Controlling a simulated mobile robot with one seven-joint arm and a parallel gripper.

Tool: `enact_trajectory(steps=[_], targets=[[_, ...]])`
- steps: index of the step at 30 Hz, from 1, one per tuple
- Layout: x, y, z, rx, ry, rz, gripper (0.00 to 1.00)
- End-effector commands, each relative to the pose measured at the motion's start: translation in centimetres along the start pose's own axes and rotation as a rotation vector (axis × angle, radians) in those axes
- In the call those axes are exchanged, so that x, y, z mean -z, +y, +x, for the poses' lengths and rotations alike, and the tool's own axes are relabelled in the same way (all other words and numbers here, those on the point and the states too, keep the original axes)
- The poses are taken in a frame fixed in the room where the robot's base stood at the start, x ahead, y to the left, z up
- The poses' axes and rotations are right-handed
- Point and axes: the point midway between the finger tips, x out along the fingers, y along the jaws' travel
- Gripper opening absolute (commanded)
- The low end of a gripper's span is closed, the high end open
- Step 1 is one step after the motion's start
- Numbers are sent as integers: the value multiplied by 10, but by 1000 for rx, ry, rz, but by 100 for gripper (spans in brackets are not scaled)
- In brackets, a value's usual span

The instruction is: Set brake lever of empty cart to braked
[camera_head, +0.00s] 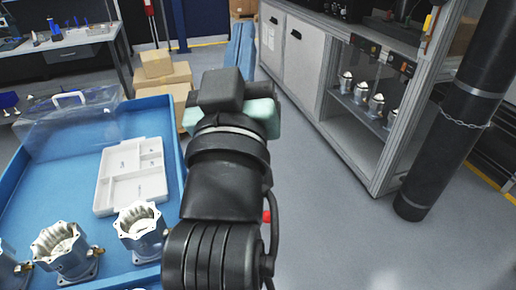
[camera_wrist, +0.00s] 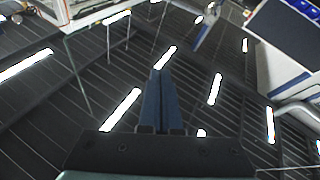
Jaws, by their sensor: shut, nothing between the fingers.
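My gripper (camera_wrist: 162,75) shows in the wrist view with its two dark blue fingers side by side, shut and empty. It points up toward the ceiling lights, clear of any object. In the head view my own arm rises through the middle and hides the fingers. No empty cart or brake lever can be made out for certain. A long blue shape (camera_head: 240,48) stands on the floor beyond my arm, partly hidden, and I cannot tell whether it is a cart. A small red spot (camera_head: 267,216) shows beside my arm; what it belongs to is unclear.
A blue-topped surface (camera_head: 40,200) at left carries metal housings (camera_head: 140,228), a white divided tray (camera_head: 132,176) and a clear cover (camera_head: 70,118). Cardboard boxes (camera_head: 160,72) stand behind it. A grey cabinet (camera_head: 345,135) and black column (camera_head: 450,120) stand right. Floor between is clear.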

Motion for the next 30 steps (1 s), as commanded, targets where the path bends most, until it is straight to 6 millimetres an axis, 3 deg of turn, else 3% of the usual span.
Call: enact_trajectory(steps=[1, 3, 6, 9, 12, 15, 17, 30], targets=[[-75, -28, -13, 29, -119, -81, 0], [-154, -56, -31, 65, -263, -212, 0], [-253, -88, -70, 134, -434, -401, 0], [-328, -109, -111, 204, -559, -570, 0], [-378, -121, -146, 263, -640, -702, 0], [-404, -126, -168, 298, -683, -783, 0], [-412, -127, -174, 310, -696, -808, 0], [-415, -126, -172, 312, -700, -817, 0]])
